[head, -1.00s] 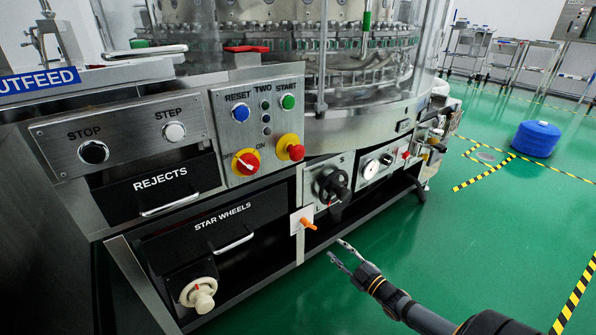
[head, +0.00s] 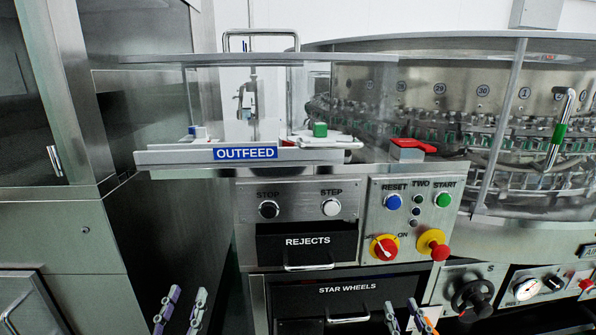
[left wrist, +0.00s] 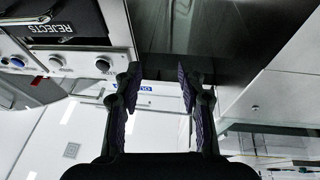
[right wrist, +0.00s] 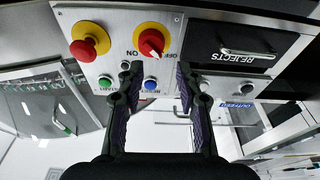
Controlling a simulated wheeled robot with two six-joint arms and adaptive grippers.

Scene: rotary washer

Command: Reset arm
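My left gripper (head: 182,310) shows at the bottom of the head view, left of the drawers, its two fingers apart. In the left wrist view the fingers (left wrist: 157,95) are spread with nothing between them. My right gripper (head: 408,318) shows at the bottom of the head view, in front of the star wheels drawer's right end. In the right wrist view its fingers (right wrist: 156,95) are spread and empty. The washer's control panel (head: 408,222) carries blue and green buttons, a red-and-yellow switch and a red-and-yellow mushroom button. Neither gripper appears to touch anything.
The rejects drawer (head: 307,242) and star wheels drawer (head: 346,290) have protruding handles. A steel cabinet (head: 50,235) stands at the left. The outfeed shelf (head: 190,157) juts out above the stop and step panel. A black handwheel (head: 472,298) sits at the lower right.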

